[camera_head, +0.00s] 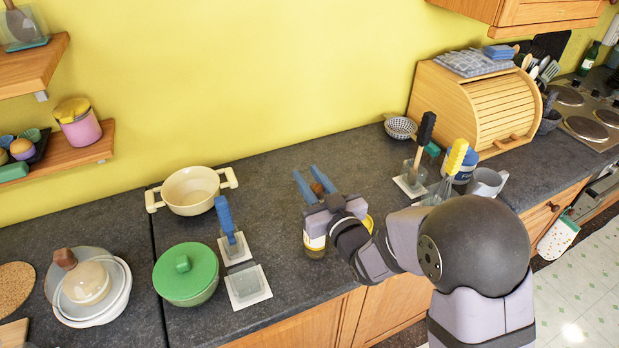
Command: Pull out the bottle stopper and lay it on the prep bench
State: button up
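My gripper (311,183) is over the front middle of the dark counter, its two blue fingers pointing away toward the wall and standing apart. A small brown piece, seemingly the bottle stopper (317,188), shows between the fingers. Whether they press on it I cannot tell. A bottle or jar (314,244) with a pale and yellow label stands directly below the gripper in the picture. My gripper's body hides its upper part, so I cannot see whether the stopper sits in its neck. The dark counter (270,165) seems to be the prep bench.
Left are a cream pot (191,190), a green-lidded pot (186,273), a blue-handled tool in a stand (227,222) and an empty clear holder (248,286). Right are brush stands (411,181), a grey mug (487,183) and a bread box (478,105). Bare counter lies behind the gripper.

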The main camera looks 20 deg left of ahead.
jog(key=shift+o, duration=0.8)
grip_shut()
jog(key=shift+r, duration=0.4)
jog(key=shift+r+p, duration=0.85)
jog(key=shift+r, duration=0.25)
notch_tip(320, 180, up, 6)
jog(key=p, duration=0.3)
jog(key=shift+r, duration=0.15)
